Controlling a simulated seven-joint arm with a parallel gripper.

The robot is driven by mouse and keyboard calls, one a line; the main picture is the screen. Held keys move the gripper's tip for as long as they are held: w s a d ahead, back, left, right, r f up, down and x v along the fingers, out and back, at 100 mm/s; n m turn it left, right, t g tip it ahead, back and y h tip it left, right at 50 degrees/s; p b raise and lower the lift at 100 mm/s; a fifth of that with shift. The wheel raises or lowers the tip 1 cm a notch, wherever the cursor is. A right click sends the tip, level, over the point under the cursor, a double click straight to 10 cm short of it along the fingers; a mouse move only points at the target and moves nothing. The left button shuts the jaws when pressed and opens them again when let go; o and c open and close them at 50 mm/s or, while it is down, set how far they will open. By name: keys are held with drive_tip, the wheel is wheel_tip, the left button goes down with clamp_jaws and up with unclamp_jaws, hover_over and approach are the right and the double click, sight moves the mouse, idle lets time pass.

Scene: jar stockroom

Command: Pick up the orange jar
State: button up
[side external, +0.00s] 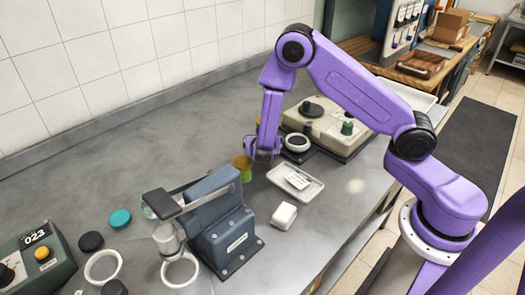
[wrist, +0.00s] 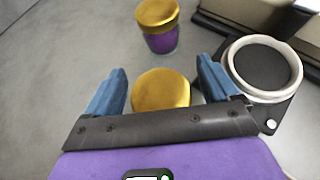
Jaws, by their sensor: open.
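A jar with a gold-orange lid and a yellow-green body (side external: 241,174) stands upright on the grey bench in the side view, just left of my gripper (side external: 262,157). In the wrist view, a gold-lidded jar (wrist: 161,90) shows between my open fingers (wrist: 161,68), its lower part hidden by my gripper. I cannot tell whether the fingers are level with it. A second gold-lidded jar with a purple body (wrist: 160,32) stands beyond it. No jar body looks plainly orange.
A black holder with a white ring (wrist: 263,68) is close to my right finger. A beige machine (side external: 331,128) stands behind my gripper, a white tray (side external: 295,181) to its right, and a blue-grey press (side external: 222,222) in front.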

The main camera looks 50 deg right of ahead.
drive_tip(key=c, duration=1.2)
drive_tip(key=shift+r, duration=0.1)
